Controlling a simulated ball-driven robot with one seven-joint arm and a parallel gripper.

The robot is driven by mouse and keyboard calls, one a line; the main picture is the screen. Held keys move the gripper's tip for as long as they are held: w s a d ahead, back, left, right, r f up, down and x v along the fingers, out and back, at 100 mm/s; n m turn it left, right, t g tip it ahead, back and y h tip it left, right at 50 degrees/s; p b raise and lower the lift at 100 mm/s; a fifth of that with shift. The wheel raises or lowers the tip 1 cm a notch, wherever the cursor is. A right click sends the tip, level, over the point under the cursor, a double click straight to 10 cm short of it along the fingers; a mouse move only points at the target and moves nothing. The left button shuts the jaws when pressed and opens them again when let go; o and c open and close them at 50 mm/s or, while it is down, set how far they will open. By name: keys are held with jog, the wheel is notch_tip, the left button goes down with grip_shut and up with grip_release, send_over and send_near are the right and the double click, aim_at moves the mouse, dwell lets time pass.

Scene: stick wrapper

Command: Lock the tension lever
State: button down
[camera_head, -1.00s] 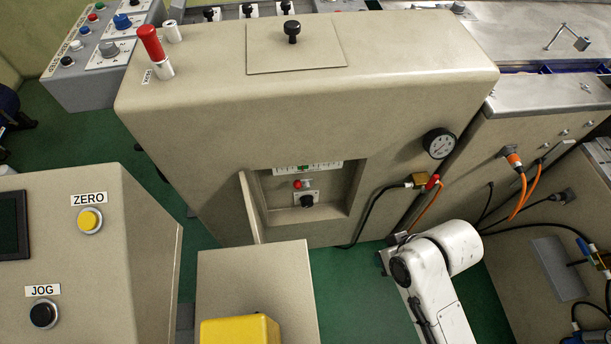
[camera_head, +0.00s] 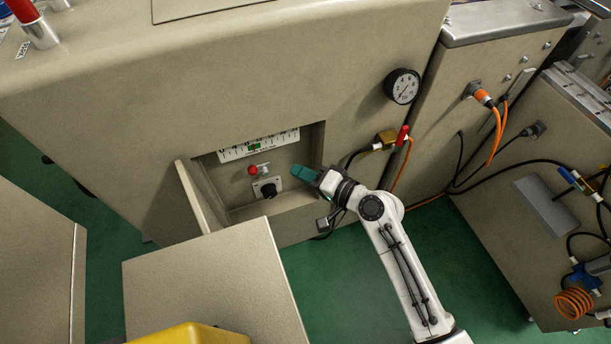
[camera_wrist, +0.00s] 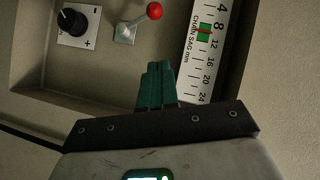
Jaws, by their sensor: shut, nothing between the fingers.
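The tension lever is a small metal lever with a red ball (camera_head: 253,170), inside the open recess of the beige machine. In the wrist view its red ball (camera_wrist: 154,11) is at the top, on a metal base plate. My gripper (camera_head: 300,172) has teal fingers and is at the right side of the recess, to the right of the lever. In the wrist view the fingers (camera_wrist: 158,68) are together, empty, and apart from the lever. A black knob (camera_head: 268,189) sits below the lever. A chain sag scale (camera_head: 258,146) with a green band is above it.
The recess's open door (camera_head: 200,195) stands out on the left. A gauge (camera_head: 402,86), a red-handled valve (camera_head: 403,135) and cables are to the right. Green floor is free below.

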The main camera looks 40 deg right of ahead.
aim_at(259, 171)
jog(key=w+a+f, duration=0.2)
jog(key=w+a, duration=0.3)
jog(key=w, duration=0.2)
jog(key=shift+w+f, duration=0.25)
jog(key=shift+f, duration=0.15)
